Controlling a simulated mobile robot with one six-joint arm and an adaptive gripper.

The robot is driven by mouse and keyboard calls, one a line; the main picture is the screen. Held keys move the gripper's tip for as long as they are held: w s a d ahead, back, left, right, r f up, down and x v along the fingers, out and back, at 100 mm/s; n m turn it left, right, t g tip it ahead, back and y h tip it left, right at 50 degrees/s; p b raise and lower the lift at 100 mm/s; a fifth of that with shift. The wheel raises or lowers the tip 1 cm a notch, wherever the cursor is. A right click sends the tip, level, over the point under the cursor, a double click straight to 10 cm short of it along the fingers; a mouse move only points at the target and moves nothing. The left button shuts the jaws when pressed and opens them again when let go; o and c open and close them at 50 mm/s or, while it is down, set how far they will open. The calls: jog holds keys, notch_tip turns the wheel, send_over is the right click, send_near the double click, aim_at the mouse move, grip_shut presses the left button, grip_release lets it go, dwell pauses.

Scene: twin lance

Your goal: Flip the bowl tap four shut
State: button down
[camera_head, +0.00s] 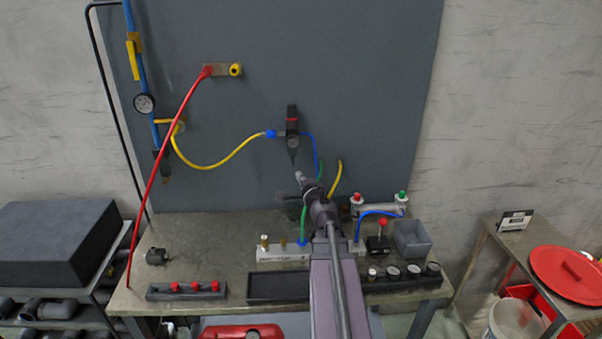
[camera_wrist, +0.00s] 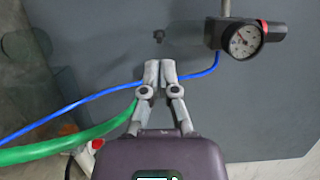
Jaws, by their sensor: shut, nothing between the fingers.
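Whether the tap is open is too small to tell.
A blue hose (camera_wrist: 100,92) and a green hose (camera_wrist: 70,145) run close to my fingers. A yellow hose (camera_head: 215,165) joins the unit from the left. The bench (camera_head: 210,255) below holds a manifold (camera_head: 282,252), a grey bin (camera_head: 412,238) and several small fittings.

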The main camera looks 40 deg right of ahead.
jog(key=shift+s+a, duration=0.65)
jog(key=shift+s, duration=0.25)
jog(key=w+a+f+n+y, duration=0.2)
jog(key=a+n+y, duration=0.15)
jog(key=a, duration=0.25)
jog(key=w+a+f+n+y, duration=0.1)
jog(key=w+a+n+y, duration=0.2)
jog(key=a, duration=0.4)
jog(key=s+a+f+n+g+y, duration=0.1)
jog(key=s+a+f+n+g, duration=0.1)
jog(key=a, duration=0.5)
jog(key=s+a+f+n+g+y, duration=0.1)
jog(key=a+f+n+g, duration=0.4)
jog(key=a+f, duration=0.1)
jog(key=s+a+f+n+g+y, duration=0.1)
jog(key=a+f+n+g, duration=0.3)
jog(key=a, duration=0.4)
jog(key=shift+s+a+n+y, duration=0.25)
jog(key=shift+s+n+y, duration=0.1)
jog(key=shift+s, duration=0.5)
jog(key=s+a+f+n+g+h, duration=0.3)
jog(key=s+g, duration=0.3)
jog(key=s, duration=0.2)
jog(key=shift+s+a+f+n+h, duration=0.2)
jog(key=shift+f+n+h, duration=0.1)
jog(key=shift+h, duration=0.4)
